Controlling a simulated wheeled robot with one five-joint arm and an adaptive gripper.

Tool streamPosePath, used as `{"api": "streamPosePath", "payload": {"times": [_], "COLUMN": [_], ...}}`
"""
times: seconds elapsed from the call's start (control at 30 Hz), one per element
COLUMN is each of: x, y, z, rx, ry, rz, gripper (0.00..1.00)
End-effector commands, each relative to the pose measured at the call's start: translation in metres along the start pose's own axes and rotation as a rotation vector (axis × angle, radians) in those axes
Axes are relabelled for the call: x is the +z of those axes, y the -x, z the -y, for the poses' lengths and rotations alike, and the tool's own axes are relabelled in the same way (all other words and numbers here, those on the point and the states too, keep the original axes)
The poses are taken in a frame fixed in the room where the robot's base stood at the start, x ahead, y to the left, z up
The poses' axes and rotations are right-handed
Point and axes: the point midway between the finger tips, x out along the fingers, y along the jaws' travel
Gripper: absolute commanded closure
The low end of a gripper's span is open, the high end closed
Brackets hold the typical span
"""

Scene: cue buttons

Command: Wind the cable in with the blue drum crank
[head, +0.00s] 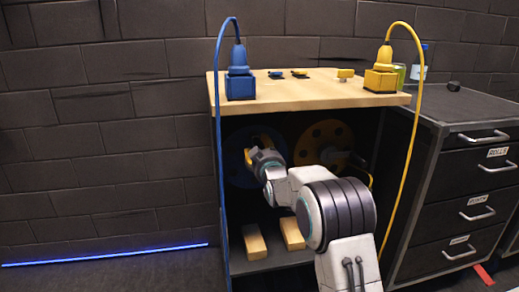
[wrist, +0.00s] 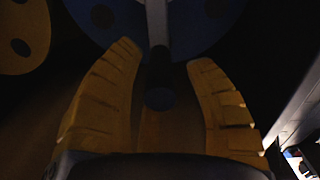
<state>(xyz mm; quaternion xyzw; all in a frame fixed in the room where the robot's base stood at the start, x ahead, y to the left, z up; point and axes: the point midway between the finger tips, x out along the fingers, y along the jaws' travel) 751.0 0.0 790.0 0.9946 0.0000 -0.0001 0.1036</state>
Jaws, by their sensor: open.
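The blue drum (head: 236,173) sits in the dark space under the wooden top, partly hidden by my gripper (head: 249,157). In the wrist view the blue drum (wrist: 108,18) fills the top, with dark round holes. A grey crank bar (wrist: 157,22) crosses it, and a dark cylindrical crank knob (wrist: 159,97) sticks out toward the camera. The yellow fingers of my gripper (wrist: 163,58) are open on either side of the knob, with gaps to both. The blue cable (head: 217,120) hangs from the blue plug (head: 238,60) down the left side.
A yellow drum (head: 325,138) is right of the blue one, with its own crank; it also shows in the wrist view (wrist: 22,38). A yellow cable (head: 412,125) hangs at the right. Two wooden blocks (head: 254,243) lie on the lower shelf. A drawer cabinet (head: 455,190) stands right.

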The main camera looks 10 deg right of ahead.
Motion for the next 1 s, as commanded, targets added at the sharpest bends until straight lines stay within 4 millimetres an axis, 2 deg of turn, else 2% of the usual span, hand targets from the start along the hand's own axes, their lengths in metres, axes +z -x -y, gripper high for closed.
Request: {"api": "streamPosePath", "payload": {"times": [0.2,0.6,1.0], "x": [0.0001,0.0000,0.0000], "y": [-0.0083,-0.0096,-0.0095], "z": [0.0000,0.0000,0.0000], "rx": [0.000,0.000,0.000], "ry": [0.000,0.000,0.000], "rz": [0.000,0.000,0.000], "gripper": [0.51,0.51,0.86]}}
